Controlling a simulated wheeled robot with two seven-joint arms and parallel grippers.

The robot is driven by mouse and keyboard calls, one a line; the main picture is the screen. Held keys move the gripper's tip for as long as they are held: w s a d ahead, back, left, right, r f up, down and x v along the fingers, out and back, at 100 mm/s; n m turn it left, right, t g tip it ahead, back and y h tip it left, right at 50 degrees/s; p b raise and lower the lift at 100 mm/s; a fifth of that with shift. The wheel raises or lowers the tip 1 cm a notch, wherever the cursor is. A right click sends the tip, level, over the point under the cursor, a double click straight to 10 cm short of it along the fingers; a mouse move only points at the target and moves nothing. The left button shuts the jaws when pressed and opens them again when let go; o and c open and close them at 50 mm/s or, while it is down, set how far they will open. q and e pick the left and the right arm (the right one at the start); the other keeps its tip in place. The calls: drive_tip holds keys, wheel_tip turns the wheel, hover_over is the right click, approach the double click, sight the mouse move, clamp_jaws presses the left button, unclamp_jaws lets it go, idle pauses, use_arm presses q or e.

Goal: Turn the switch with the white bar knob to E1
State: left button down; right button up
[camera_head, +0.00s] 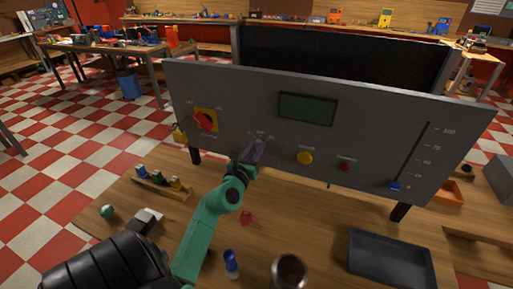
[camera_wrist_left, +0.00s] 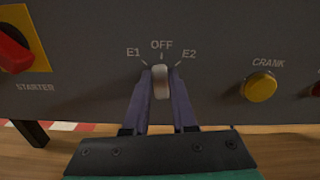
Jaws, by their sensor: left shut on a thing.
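The white bar knob (camera_wrist_left: 161,82) is on the grey panel (camera_wrist_left: 90,90), below the marks E1, OFF and E2. Its bar stands about upright, with its top toward OFF. My left gripper (camera_wrist_left: 161,98) is shut on the knob, one dark finger on each side. In the head view my left gripper (camera_head: 257,150) reaches the panel's lower middle, and its fingers cover most of the knob. My right gripper is in neither view.
Left of the knob is a red rotary switch (camera_head: 206,120) on a yellow plate, labelled STARTER. Right of it are the yellow CRANK button (camera_head: 305,158), a small red button (camera_head: 345,167) and a slider with a blue handle (camera_head: 394,186). A tray (camera_head: 390,262) lies on the bench.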

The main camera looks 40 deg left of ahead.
use_arm(q)
drive_tip(key=n, duration=0.3)
drive_tip(key=n+p, duration=0.1)
drive_tip(key=shift+a+f+n, duration=0.1)
drive_tip(key=shift+a+n, duration=0.15)
drive_tip(key=shift+n, duration=0.15)
drive_tip(key=shift+s+a+f+n, duration=0.1)
drive_tip(key=shift+n, duration=1.3)
drive_tip(key=c, duration=0.7)
unclamp_jaws()
drive_tip(key=shift+s, duration=0.1)
drive_tip(key=b+v, duration=0.5)
drive_tip(key=v, duration=0.9)
drive_tip(key=shift+s, duration=0.25)
